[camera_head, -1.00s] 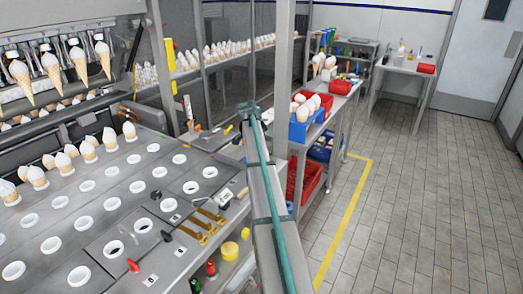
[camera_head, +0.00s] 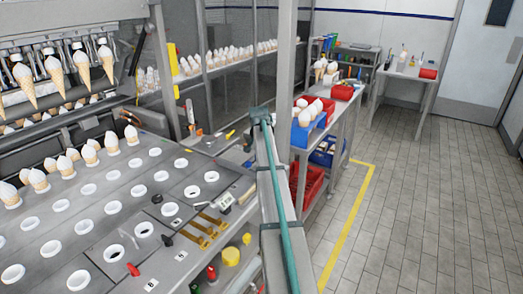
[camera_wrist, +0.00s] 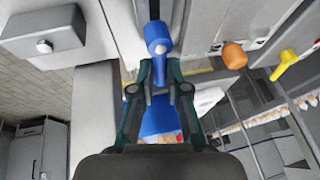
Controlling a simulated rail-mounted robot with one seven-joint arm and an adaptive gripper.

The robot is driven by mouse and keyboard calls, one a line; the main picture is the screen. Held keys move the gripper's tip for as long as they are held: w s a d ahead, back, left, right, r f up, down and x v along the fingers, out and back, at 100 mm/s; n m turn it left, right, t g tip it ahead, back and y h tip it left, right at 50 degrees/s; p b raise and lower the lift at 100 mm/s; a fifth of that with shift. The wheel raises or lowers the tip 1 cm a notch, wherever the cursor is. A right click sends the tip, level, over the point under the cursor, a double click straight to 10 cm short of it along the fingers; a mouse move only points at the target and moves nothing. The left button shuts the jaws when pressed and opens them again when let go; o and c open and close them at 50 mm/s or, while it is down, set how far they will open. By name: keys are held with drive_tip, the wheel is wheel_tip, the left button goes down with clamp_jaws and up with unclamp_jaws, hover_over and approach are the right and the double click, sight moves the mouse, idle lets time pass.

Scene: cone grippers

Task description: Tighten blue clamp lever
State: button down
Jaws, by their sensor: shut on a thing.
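The blue clamp lever (camera_wrist: 158,38) shows in the wrist view, with a rounded blue head, a pale pivot and a short blue handle pointing down the picture. My gripper (camera_wrist: 160,92) has its two dark green fingers on either side of the handle's lower end and is shut on it. The exact contact is partly hidden by the fingertips. I cannot make out the gripper or the blue lever in the head view.
An orange knob (camera_wrist: 235,55) and a yellow lever (camera_wrist: 284,63) lie to the right in the wrist view. A grey box (camera_wrist: 42,38) is at upper left. In the head view, a plate with white ring holders (camera_head: 110,207) fills the left; tiled floor (camera_head: 430,200) is clear.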

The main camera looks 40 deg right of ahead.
drive_tip(key=c, duration=1.2)
unclamp_jaws()
drive_tip(key=v, duration=1.2)
